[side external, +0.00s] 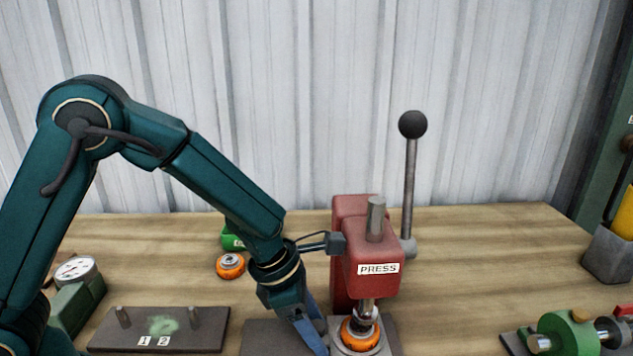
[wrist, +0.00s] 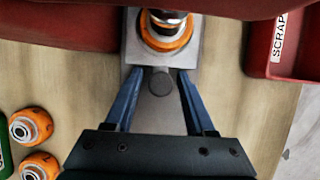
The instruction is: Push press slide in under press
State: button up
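The red press (side external: 368,255) stands on the bench with its lever raised. The light grey press slide (side external: 376,352) carries an orange ringed part (side external: 347,333) directly below the press ram. In the wrist view the slide (wrist: 134,56) and orange part (wrist: 183,40) are at the top centre, partly hidden by the press. My gripper (wrist: 160,72) points at the slide's near edge. Its blue fingers are apart, one either side of a round dark knob (wrist: 160,82), with nothing visibly clamped. In the side view my gripper (side external: 314,338) is low, left of the slide; contact is unclear.
A red SCRAP bin (wrist: 284,55) stands right of the slide in the wrist view. Orange parts (wrist: 30,127) lie at left. A dark plate (side external: 105,335) marked 1 and 2 and a gauge (side external: 75,270) are at left. A green-and-grey fixture (side external: 567,333) is at right.

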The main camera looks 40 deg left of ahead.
jog(key=shift+w+d+r, duration=0.1)
jog(key=shift+w+d, duration=0.4)
jog(key=shift+d, duration=0.05)
jog(key=shift+v, duration=2.95)
